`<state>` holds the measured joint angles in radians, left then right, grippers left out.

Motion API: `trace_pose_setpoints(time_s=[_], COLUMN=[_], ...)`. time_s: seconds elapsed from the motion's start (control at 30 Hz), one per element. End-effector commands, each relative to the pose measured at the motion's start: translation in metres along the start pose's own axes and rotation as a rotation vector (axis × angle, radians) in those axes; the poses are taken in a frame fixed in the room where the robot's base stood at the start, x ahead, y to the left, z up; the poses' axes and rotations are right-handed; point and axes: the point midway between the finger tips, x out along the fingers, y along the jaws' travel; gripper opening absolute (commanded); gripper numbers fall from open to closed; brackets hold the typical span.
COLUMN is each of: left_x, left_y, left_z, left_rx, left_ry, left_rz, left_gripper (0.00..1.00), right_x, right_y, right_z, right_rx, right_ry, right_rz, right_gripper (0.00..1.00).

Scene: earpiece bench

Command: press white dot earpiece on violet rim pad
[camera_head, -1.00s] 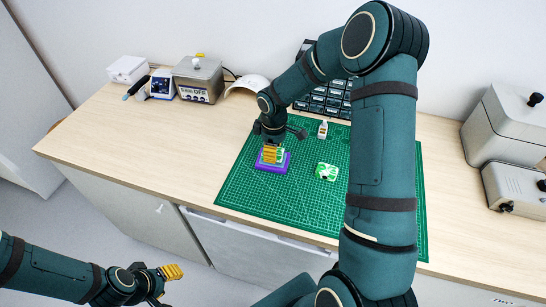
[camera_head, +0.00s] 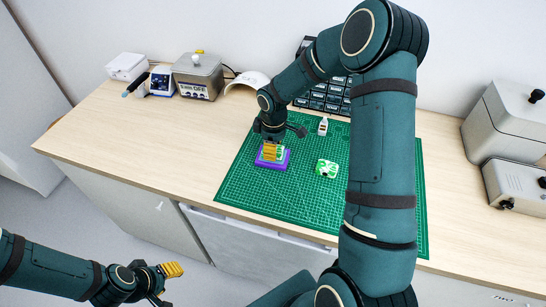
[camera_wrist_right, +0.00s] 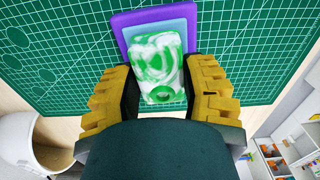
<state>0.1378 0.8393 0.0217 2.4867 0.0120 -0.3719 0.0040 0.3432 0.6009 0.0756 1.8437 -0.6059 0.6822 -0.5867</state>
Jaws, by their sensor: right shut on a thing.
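My right gripper (camera_head: 270,152) is over the violet rim pad (camera_head: 272,166) on the green mat. It is shut on a green-and-white marbled earpiece (camera_wrist_right: 160,65), which shows between the yellow fingers in the right wrist view. The pad shows there too, with a violet rim (camera_wrist_right: 122,32) and a light blue inside. The earpiece overlaps the pad's middle; whether it touches is unclear. A darker round spot shows at its near end; I cannot make out a white dot. My left gripper (camera_head: 172,270) is off the bench's front at lower left, its jaw gap unclear.
A second green-and-white piece (camera_head: 327,169) with a dark spot lies on the cutting mat (camera_head: 300,205). A small white bottle (camera_head: 323,126) stands behind it. A dark compartment tray (camera_head: 325,98) is at the back. Grey devices (camera_head: 198,76) stand back left. The front mat is clear.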

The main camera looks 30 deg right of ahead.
Motion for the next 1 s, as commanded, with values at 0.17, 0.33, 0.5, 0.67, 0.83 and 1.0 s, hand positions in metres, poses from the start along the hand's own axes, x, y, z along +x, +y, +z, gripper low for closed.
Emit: trace_pose_setpoints(time_s=[0.17, 0.33, 0.5, 0.67, 0.83, 1.0], left_x=[0.0, 0.0, 0.0, 0.0, 0.0, 0.0], left_y=[0.0, 0.0, 0.0, 0.0, 0.0, 0.0], left_z=[0.0, 0.0, 0.0, 0.0, 0.0, 0.0], left_rx=[0.0, 0.0, 0.0, 0.0, 0.0, 0.0], left_ry=[0.0, 0.0, 0.0, 0.0, 0.0, 0.0], left_rz=[0.0, 0.0, 0.0, 0.0, 0.0, 0.0], left_gripper=[0.47, 0.47, 0.47, 0.47, 0.47, 0.47], right_x=[0.001, 0.001, 0.001, 0.001, -0.005, -0.03], right_y=[-0.001, -0.001, -0.001, -0.001, 0.0, 0.0], right_z=[0.0, 0.0, 0.0, 0.0, 0.0, 0.0], right_rx=[0.0, 0.0, 0.0, 0.0, 0.0, 0.0], right_ry=[-0.001, -0.001, -0.001, -0.001, 0.0, 0.002], right_rz=[-0.002, -0.003, -0.002, -0.002, 0.0, 0.002], right_gripper=[0.05, 0.05, 0.78, 0.78, 0.78, 0.78])
